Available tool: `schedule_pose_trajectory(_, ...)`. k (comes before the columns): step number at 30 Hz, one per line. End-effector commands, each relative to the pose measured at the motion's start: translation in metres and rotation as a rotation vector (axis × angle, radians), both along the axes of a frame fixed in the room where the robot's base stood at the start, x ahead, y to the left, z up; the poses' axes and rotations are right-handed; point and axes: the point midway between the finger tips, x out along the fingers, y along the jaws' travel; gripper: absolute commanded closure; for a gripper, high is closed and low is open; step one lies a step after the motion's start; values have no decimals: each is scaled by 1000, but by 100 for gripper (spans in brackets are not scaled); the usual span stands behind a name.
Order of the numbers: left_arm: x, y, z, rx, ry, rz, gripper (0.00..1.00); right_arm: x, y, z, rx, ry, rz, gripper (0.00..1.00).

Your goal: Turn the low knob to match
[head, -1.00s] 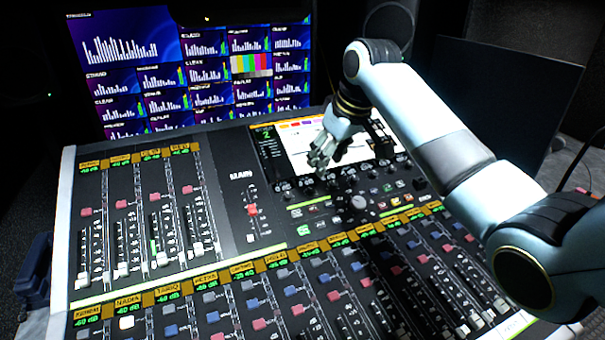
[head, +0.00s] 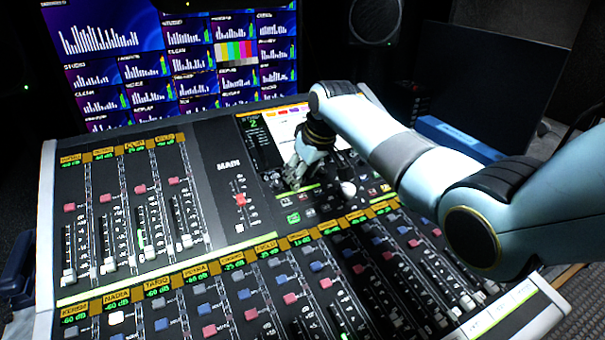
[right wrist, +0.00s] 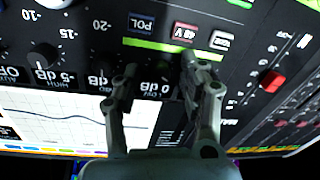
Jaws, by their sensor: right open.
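My right gripper (head: 293,181) is low over the control panel, at the row of knobs under the console's screen. In the right wrist view its two fingers (right wrist: 158,66) are apart, with nothing seen gripped. A "0 dB" readout shows between them. A black knob (right wrist: 42,56) with a -5 dB readout sits to their left, and another dark knob (right wrist: 101,72) is close beside the left finger. My left gripper is out of view.
The console's screen (head: 284,131) is just behind the gripper. A pale round knob (head: 348,188) stands to its right. Rows of faders fill the console's front. A large monitor (head: 120,92) stands behind.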

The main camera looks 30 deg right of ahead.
Motion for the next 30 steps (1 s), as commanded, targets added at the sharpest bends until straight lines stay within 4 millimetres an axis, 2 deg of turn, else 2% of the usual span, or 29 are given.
schedule_pose_trajectory(3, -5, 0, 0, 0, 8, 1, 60, 0, 0, 0, 0, 0, 0, 59)
schedule_pose_trajectory(12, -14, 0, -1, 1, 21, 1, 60, 0, 0, 0, 0, 0, 0, 98)
schedule_pose_trajectory(13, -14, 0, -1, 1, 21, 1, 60, 0, 0, 1, 0, 0, -1, 100)
schedule_pose_trajectory(23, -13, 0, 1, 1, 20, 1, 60, 0, 0, 1, -7, 1, 18, 100)
schedule_pose_trajectory(30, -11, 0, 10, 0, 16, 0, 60, 1, 1, 3, -50, 3, 121, 100)
